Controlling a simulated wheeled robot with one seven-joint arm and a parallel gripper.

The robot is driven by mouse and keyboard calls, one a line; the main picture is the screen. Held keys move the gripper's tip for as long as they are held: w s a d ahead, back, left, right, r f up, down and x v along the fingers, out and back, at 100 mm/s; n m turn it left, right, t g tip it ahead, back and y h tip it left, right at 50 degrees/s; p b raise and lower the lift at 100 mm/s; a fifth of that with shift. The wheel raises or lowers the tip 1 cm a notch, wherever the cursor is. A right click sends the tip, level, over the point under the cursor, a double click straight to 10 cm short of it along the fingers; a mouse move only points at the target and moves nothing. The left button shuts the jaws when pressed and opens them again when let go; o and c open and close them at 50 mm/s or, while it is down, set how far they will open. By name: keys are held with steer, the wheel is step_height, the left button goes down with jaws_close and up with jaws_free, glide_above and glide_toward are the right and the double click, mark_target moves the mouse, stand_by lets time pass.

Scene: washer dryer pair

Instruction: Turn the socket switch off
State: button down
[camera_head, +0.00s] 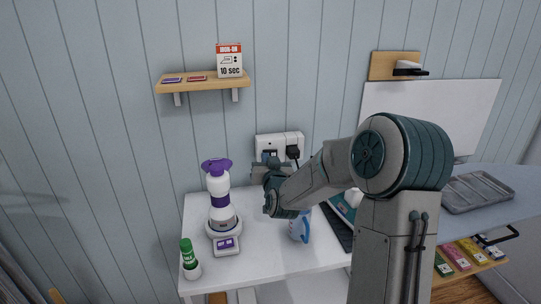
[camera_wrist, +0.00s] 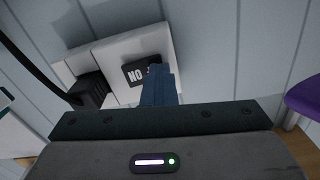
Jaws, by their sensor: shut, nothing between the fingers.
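The white double wall socket (camera_head: 266,143) is on the panelled wall above the white table. A black plug with a cord (camera_head: 292,151) sits in its right side. The switch itself is not clearly visible.
A white and purple device (camera_head: 220,200) stands on the table (camera_head: 262,250) at left, with a green-capped bottle (camera_head: 188,258) in front. A blue-handled jug (camera_head: 300,228) stands below my arm. A wooden shelf (camera_head: 200,84) with a sign (camera_head: 229,60) hangs above.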

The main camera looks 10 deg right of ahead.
steer(key=shift+d+r, duration=0.1)
steer(key=shift+r, duration=0.1)
steer(key=shift+s+f+b, duration=0.15)
steer(key=shift+s+b, duration=0.25)
steer(key=shift+s, duration=0.8)
steer(key=shift+s+f+b, duration=0.1)
steer(key=shift+s+b, duration=0.3)
steer(key=shift+s, duration=0.75)
steer(key=shift+s, duration=0.15)
steer(key=s+b, duration=0.8)
steer(key=s, duration=0.5)
steer(key=shift+s, duration=0.25)
